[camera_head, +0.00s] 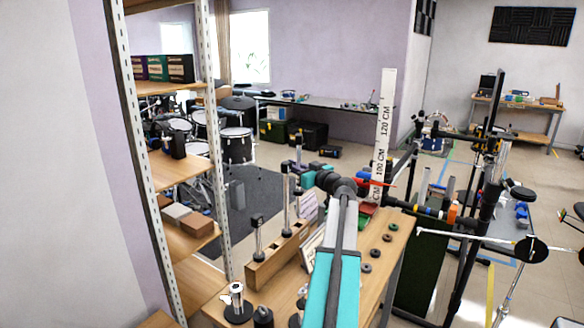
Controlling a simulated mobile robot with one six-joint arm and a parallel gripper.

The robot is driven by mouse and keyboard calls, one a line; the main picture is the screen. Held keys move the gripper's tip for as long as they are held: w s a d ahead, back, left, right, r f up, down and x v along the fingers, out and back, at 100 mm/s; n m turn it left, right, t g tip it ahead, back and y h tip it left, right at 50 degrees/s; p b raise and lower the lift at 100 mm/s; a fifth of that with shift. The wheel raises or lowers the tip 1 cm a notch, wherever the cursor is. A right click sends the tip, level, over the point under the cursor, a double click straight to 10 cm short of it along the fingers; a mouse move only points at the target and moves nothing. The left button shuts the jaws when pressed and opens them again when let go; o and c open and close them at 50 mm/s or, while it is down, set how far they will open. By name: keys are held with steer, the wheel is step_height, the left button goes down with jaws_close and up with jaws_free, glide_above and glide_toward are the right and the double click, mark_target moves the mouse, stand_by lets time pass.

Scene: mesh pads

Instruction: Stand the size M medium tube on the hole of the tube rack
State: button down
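A wooden tube rack (270,266) stands on the wooden table left of my arm. Slim tubes with dark tops rise from it: a short one (257,238) near its front end and a taller one (286,205) farther back. Another dark-topped upright (298,160) shows behind; I cannot tell whether it is in the rack. No size M mark is readable, and the rack's free hole cannot be made out. My teal and black arm reaches over the table. Its dark far end (335,183) is above and beyond the rack; the fingers and anything between them cannot be made out.
Small dark rings (376,253) lie along the table's right side. A metal-and-black stand (237,302) is at the table's front left. A white ruler (384,130) marked in CM rises behind. Wooden shelving (180,170) borders the left; black stands (483,190) crowd the right.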

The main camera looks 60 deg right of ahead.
steer(key=shift+b, duration=0.65)
steer(key=shift+s+f, duration=0.1)
steer(key=shift+f+b, duration=0.35)
steer(key=shift+b, duration=0.3)
steer(key=shift+f+b, duration=0.35)
steer(key=shift+b, duration=0.15)
step_height(320, 180, down, 9)
steer(key=b, duration=1)
steer(key=shift+r+b, duration=0.2)
steer(key=shift+b, duration=0.2)
steer(key=shift+f, duration=0.1)
stand_by(0.4)
steer(key=c, duration=1.6)
jaws_free()
steer(key=shift+c, duration=0.2)
